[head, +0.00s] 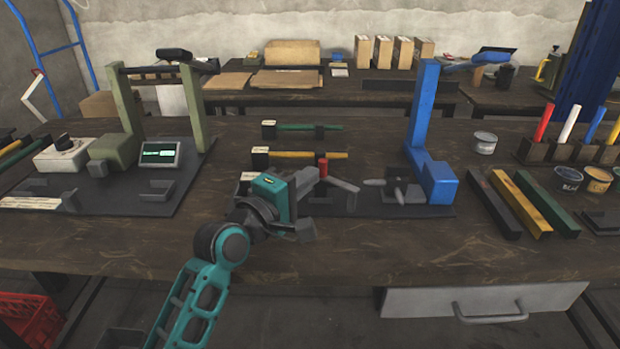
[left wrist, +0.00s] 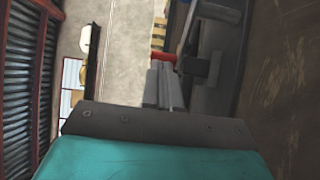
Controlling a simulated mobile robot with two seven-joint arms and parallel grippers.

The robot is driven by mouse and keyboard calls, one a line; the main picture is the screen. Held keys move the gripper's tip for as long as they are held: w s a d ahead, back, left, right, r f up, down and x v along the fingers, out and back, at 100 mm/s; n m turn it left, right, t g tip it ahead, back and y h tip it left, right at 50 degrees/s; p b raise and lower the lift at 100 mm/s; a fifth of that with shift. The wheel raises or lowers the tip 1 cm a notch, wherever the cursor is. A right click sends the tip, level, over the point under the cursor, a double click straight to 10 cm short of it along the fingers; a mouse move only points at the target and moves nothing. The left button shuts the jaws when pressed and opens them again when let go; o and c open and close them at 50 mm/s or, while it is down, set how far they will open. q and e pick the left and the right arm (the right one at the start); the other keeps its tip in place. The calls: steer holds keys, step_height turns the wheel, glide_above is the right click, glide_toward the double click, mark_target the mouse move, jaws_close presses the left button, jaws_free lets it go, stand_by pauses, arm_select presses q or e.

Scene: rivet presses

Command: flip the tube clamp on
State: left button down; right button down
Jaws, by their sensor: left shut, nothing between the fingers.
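The tube clamp shows a red grip (head: 322,167) and a grey arm (head: 343,185) on the dark mat (head: 395,212) of the blue press station. Its red grip also shows in the left wrist view (left wrist: 164,57), just past my fingertips. My left gripper (head: 310,179) is shut and empty, close beside the red grip. Whether it touches the grip I cannot tell. The gripper hides the clamp's base and the mat's left part in the head view. My right gripper is not in view.
Green (head: 297,127) and yellow (head: 310,154) bars lie behind. A green press (head: 126,110) is at left. Bare table lies in front.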

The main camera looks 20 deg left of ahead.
arm_select(q)
steer(key=shift+w+d, duration=0.15)
steer(key=shift+w, duration=0.5)
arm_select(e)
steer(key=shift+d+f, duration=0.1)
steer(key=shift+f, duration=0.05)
